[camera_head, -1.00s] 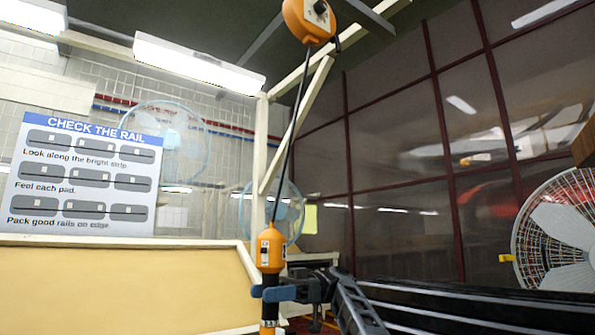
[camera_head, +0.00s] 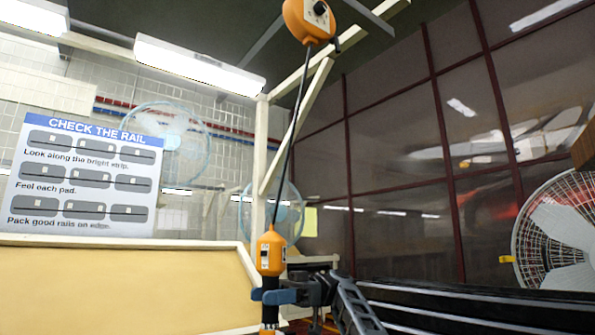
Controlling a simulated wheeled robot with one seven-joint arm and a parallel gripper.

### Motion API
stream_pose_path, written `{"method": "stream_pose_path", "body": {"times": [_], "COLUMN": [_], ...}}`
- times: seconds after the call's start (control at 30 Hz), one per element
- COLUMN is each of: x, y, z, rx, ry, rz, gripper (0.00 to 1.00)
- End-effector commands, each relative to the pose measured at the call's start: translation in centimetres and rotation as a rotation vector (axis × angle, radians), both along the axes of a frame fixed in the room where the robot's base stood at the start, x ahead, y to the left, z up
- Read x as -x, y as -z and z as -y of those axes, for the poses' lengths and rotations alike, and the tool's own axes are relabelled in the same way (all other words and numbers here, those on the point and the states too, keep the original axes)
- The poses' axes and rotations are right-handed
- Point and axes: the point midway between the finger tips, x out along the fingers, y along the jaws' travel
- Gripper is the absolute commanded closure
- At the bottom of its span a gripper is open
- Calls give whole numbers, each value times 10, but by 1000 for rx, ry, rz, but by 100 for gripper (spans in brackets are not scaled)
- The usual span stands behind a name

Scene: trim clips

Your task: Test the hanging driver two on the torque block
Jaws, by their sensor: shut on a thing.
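An orange driver (camera_head: 270,254) hangs upright on a dark cable below an orange balancer (camera_head: 309,20) at the top of the view. My gripper (camera_head: 268,296) comes in from the right, its blue fingers shut around the dark part of the driver's body below the orange head. The driver's lower end runs out of the bottom of the picture. The cable leans slightly from the balancer down to the driver. No torque block can be made out in this view.
A cream panel (camera_head: 120,290) stands at lower left, with a "CHECK THE RAIL" sign (camera_head: 85,180) behind it. A pale post with a brace (camera_head: 260,150) rises behind the cable. A large white fan (camera_head: 560,235) stands at the right edge.

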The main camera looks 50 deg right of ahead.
Motion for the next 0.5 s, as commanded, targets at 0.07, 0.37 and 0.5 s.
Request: {"method": "stream_pose_path", "body": {"times": [0.07,0.37,0.5], "x": [0,0,0], "y": [3,5,5], "z": [0,0,0], "rx": [0,0,0], "ry": [0,0,-1], "rz": [-5,-7,-8], "gripper": [100,100,100]}}
